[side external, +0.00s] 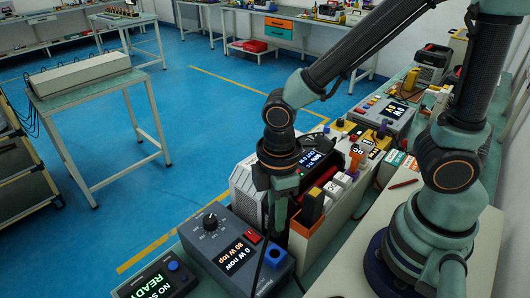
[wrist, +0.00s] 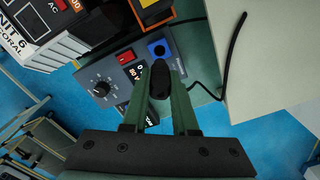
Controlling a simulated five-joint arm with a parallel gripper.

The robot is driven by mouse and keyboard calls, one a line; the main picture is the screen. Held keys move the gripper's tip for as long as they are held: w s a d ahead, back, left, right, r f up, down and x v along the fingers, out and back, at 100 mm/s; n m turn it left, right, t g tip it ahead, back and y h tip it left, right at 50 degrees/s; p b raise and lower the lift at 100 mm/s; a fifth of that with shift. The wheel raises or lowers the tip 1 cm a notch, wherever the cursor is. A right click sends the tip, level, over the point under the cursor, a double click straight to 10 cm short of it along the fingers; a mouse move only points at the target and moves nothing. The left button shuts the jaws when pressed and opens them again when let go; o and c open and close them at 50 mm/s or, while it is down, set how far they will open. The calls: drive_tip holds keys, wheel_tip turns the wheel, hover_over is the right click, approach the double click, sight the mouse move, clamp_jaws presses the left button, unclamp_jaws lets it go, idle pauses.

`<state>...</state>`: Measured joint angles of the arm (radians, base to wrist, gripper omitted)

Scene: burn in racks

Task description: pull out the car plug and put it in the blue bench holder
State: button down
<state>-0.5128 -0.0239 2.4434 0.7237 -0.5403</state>
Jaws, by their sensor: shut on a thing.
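My gripper (side external: 275,232) points down in the side view, above and close to the blue bench holder (side external: 275,257). In the wrist view, my gripper (wrist: 160,88) is shut on the dark car plug (wrist: 160,78), which sits between the two green fingers. The blue holder (wrist: 157,48) shows just past the plug in the wrist view, at the corner of the grey power unit. In the side view the plug is mostly hidden by the fingers, and I cannot tell its exact gap to the holder.
The grey power unit (side external: 228,250) has a knob, display and red switch. An orange-and-white tray (side external: 305,240) with several upright items stands close to the right of my gripper. A black cable (wrist: 234,52) lies across the bench edge. A READY display box (side external: 155,284) sits front left.

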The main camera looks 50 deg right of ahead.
idle(0.3)
drive_tip(key=shift+f, duration=2.9)
drive_tip(key=c, duration=1.4)
unclamp_jaws()
clamp_jaws()
drive_tip(key=shift+f, duration=1.85)
